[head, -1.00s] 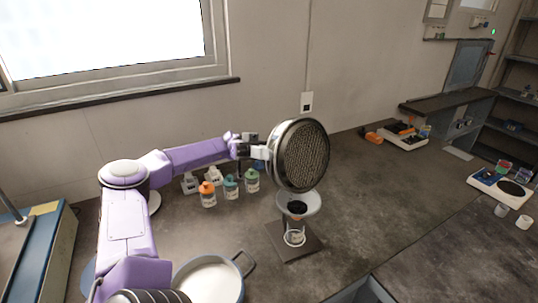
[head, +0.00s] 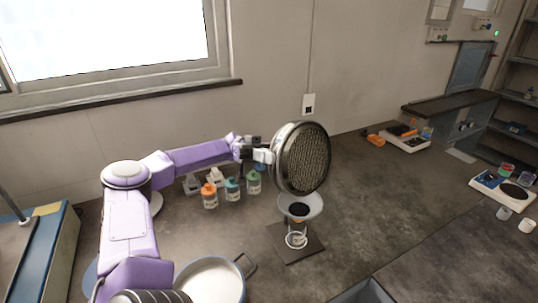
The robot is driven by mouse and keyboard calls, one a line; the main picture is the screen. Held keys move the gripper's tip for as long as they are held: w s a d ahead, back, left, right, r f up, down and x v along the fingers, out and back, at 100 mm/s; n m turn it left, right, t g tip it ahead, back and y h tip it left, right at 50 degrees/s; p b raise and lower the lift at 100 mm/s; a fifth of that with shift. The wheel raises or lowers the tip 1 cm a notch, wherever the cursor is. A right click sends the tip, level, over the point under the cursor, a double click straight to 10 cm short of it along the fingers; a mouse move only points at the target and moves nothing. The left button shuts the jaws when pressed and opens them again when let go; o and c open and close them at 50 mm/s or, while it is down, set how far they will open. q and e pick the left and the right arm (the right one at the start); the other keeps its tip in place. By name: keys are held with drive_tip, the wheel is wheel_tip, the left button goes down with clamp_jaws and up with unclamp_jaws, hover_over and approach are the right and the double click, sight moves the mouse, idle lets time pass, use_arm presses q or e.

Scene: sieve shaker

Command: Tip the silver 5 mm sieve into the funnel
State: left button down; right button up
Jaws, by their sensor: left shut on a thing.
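The silver sieve (head: 303,158) is a round metal pan with a dark mesh. My left gripper (head: 264,155) is shut on its left rim and holds it in the air, tilted nearly on edge, with the mesh face turned toward the camera and right. The funnel (head: 314,207) is a pale cone on a stand with a dark base plate (head: 288,250). It is right below the sieve's lower rim, and dark material shows in it. A clear beaker (head: 296,240) stands under the funnel. The sieve hides part of the funnel's back rim. My right gripper is not in view.
Several small bottles (head: 233,190) with coloured caps stand left of the funnel. A white pan with a handle (head: 213,280) is at the front. A balance (head: 503,188) and small cups (head: 526,226) are at the right. The bench between is clear.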

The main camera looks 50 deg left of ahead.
sight(280, 170)
use_arm(q)
drive_tip(key=shift+s+d+r+y+p, duration=0.1)
drive_tip(key=shift+d+r+y+p, duration=0.35)
drive_tip(key=shift+p, duration=1)
drive_tip(key=shift+s+d+r+y+p, duration=0.15)
drive_tip(key=shift+d+y+p, duration=0.5)
drive_tip(key=shift+p, duration=0.75)
drive_tip(key=shift+w+d+r+y+p, duration=0.1)
drive_tip(key=shift+d+r+y+p, duration=0.4)
drive_tip(key=shift+p, duration=0.95)
drive_tip(key=shift+d+f, duration=0.25)
drive_tip(key=shift+d, duration=0.1)
drive_tip(key=shift+s+d+f+y, duration=0.1)
drive_tip(key=shift+d+f+y, duration=0.05)
drive_tip(key=shift+f+y, duration=0.15)
drive_tip(key=shift+d+r+y, duration=0.1)
drive_tip(key=shift+d+y, duration=0.2)
drive_tip(key=d+y, duration=0.2)
drive_tip(key=d, duration=0.1)
drive_tip(key=d+y, duration=0.1)
drive_tip(key=y, duration=0.1)
drive_tip(key=shift+s+d+m, duration=0.15)
drive_tip(key=shift+s+m, duration=0.1)
drive_tip(key=shift+m, duration=0.05)
